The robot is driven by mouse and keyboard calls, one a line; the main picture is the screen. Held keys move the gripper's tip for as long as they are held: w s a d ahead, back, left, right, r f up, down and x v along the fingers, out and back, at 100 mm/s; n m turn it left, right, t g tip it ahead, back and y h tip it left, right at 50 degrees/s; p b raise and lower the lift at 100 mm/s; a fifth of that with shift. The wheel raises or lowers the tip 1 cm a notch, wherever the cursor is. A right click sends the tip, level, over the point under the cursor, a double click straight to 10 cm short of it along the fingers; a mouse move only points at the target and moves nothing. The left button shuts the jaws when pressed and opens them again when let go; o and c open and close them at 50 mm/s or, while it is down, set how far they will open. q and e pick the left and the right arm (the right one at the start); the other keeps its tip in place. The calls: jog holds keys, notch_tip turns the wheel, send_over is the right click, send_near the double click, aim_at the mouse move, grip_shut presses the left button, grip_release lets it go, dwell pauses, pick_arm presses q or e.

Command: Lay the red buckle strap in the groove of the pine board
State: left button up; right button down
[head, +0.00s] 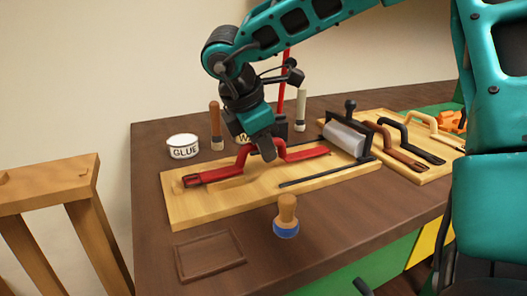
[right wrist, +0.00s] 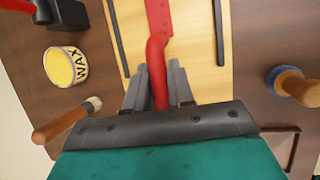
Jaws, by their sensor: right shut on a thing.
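The red buckle strap (head: 215,174) has a raised, arched middle and flat ends, and it runs lengthwise over the pine board (head: 210,209). My right gripper (head: 268,152) is shut on the arched middle of the strap; the right wrist view shows the red arch (right wrist: 158,75) between its fingers (right wrist: 158,88). I cannot tell whether the flat ends touch the board. A slim dark line (head: 318,177) runs along the board's near side; the right wrist view shows a dark line on each side of the strap. My left gripper is out of view.
A black-framed grey roller (head: 345,136) stands at the board's right end. Beyond is a second board with brown, black and tan handled straps (head: 436,121). A glue tin (head: 183,147), wax tin (right wrist: 66,66) and brushes stand behind. A blue-based stamp (head: 287,213) and empty tray (head: 210,255) are in front.

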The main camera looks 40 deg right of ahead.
jog(key=shift+f, duration=0.45)
jog(key=shift+f+b, duration=0.25)
jog(key=shift+b, duration=0.1)
jog(key=c, duration=1.4)
grip_release()
jog(key=shift+r, duration=0.1)
jog(key=o, duration=0.4)
